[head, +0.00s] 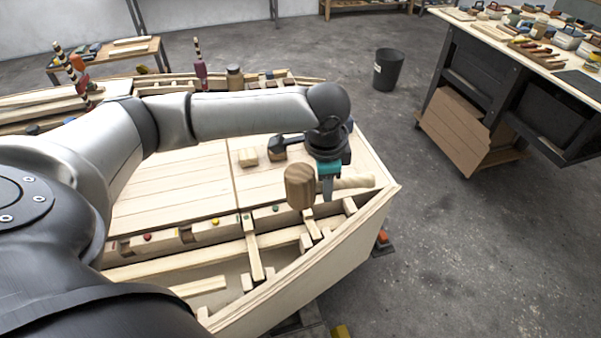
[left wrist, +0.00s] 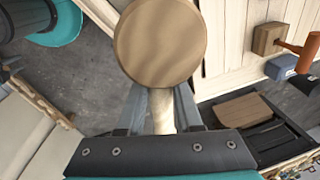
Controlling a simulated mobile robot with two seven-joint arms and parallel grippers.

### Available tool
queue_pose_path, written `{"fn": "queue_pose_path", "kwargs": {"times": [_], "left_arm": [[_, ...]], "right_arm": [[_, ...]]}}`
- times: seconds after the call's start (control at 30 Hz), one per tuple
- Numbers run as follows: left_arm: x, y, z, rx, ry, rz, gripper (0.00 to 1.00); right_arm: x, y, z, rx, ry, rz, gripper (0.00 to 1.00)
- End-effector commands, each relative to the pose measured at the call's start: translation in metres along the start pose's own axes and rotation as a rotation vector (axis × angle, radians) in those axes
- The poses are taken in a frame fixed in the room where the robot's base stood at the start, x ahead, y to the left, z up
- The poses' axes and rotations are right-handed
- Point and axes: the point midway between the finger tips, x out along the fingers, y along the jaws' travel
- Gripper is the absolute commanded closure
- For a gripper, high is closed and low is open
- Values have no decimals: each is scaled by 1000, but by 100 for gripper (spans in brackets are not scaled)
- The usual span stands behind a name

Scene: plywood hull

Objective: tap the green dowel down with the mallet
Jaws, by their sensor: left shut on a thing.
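The mallet has a round wooden head (head: 300,187) and a pale handle (head: 357,182). My left gripper (head: 327,190) is shut on the handle, close to the head, and holds the mallet above the plywood hull (head: 345,240). In the left wrist view the mallet head's round face (left wrist: 157,42) hides much of what lies beyond, and the handle (left wrist: 161,108) runs between the fingers. The green dowel (head: 275,208) shows as a small green end in the hull's wooden rail, left of and below the mallet head. The head looks apart from it. My right gripper is out of view.
A yellow dowel (head: 215,221) and a red dowel (head: 147,237) stand along the same rail. A small wooden block (head: 248,157) lies on the deck planks. A black bin (head: 387,69) and a workbench (head: 510,45) with tools stand beyond open floor.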

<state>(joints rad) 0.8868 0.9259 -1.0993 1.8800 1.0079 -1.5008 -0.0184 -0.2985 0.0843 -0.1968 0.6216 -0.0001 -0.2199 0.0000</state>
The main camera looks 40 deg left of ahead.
Motion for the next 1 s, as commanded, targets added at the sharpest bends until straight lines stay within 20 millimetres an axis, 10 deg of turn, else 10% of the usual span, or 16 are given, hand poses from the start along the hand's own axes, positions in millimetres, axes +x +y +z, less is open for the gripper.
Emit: {"fn": "queue_pose_path", "kwargs": {"times": [0.5,1.0], "left_arm": [[37,-48,43,343,69,31,100],[55,-52,51,401,81,36,100]], "right_arm": [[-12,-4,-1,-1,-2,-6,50],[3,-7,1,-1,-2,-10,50]]}}
